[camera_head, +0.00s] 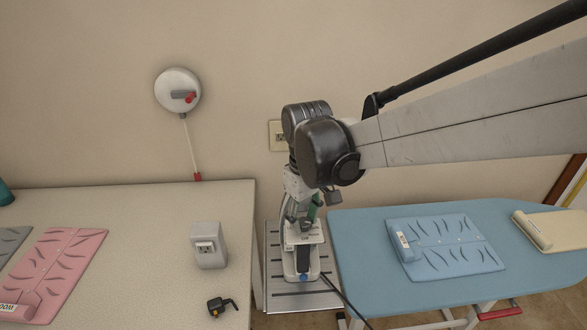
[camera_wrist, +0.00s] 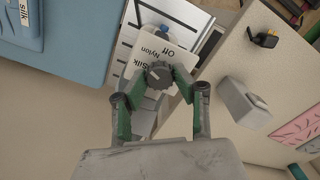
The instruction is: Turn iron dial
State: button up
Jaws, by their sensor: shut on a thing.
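The iron (camera_head: 289,262) stands on a slatted metal rest (camera_head: 330,297) between the table and the ironing board. Its white label plate shows in the wrist view, with the words Off, Nylon and Silk legible. The dark round iron dial (camera_wrist: 159,75) sits at the near edge of this plate, with a pale pointer mark. My gripper (camera_wrist: 160,80) is shut on the dial, one green-padded finger on either side. In the head view my gripper (camera_head: 302,217) points down over the iron, and the dial cannot be made out there.
A blue ironing board (camera_head: 365,255) with a folded blue garment (camera_head: 446,250) lies right of the iron. A wall stands close behind.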

aim_at(304, 221)
jog(key=shift+n, duration=0.7)
jog(key=o, duration=1.1)
jog(key=shift+o, duration=0.2)
jog(key=shift+r, duration=0.1)
notch_tip(304, 221, up, 12)
